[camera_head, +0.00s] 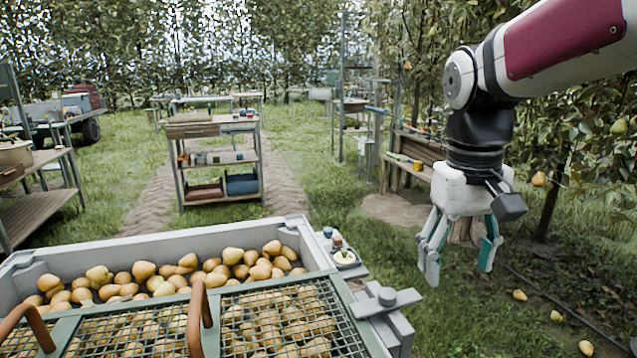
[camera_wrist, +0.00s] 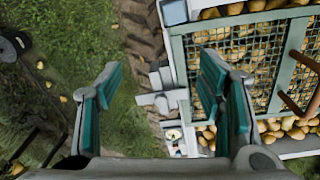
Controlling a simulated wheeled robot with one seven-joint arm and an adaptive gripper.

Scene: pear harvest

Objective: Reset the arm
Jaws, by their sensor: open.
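My arm comes in from the upper right of the head view. My gripper (camera_head: 458,258) hangs from it, pointing down, with its fingers spread and nothing between them. It is over the grass to the right of the pear crate, apart from it. In the wrist view my gripper (camera_wrist: 162,95) also shows open and empty, with teal pads on the fingers. Below it there are grass, a dirt track and the edge of the crate.
A grey crate (camera_head: 180,240) full of pears, with a mesh lid (camera_head: 290,315) and brown handles, fills the lower left. A shelf cart (camera_head: 218,165) stands behind it. A wooden bench (camera_head: 415,160) and pear trees stand near my arm. Fallen pears (camera_head: 520,295) lie on the right ground.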

